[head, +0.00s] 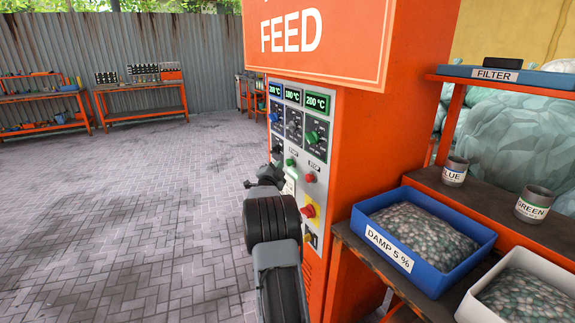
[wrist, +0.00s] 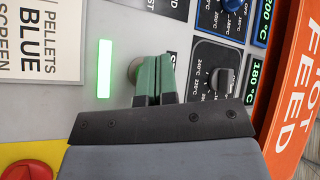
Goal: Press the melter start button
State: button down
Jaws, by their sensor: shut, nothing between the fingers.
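The orange machine's grey control panel (head: 298,130) faces left in the head view. A small green button (head: 290,162) and a red button (head: 309,178) sit below its knobs. I cannot read the captions over them. My gripper (head: 276,179) is in front of the lower panel, partly hidden by my own arm.
A red mushroom button on a yellow plate (head: 307,211) sits low on the panel. To the right, a bench holds a blue tray marked DAMP 5 % (head: 459,262), a white tray (head: 468,309) and two cups. The paved floor (head: 130,210) at left is clear.

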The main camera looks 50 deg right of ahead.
jog(key=shift+w+a+b, duration=0.2)
jog(key=shift+w+a, duration=0.1)
jog(key=shift+a, duration=0.45)
jog(key=shift+w+a+b, duration=0.2)
jog(key=shift+w+a, duration=0.15)
jog(key=shift+a, duration=0.45)
jog(key=shift+w+a+b, duration=0.2)
jog(key=shift+w+a, duration=0.1)
jog(key=shift+a, duration=0.45)
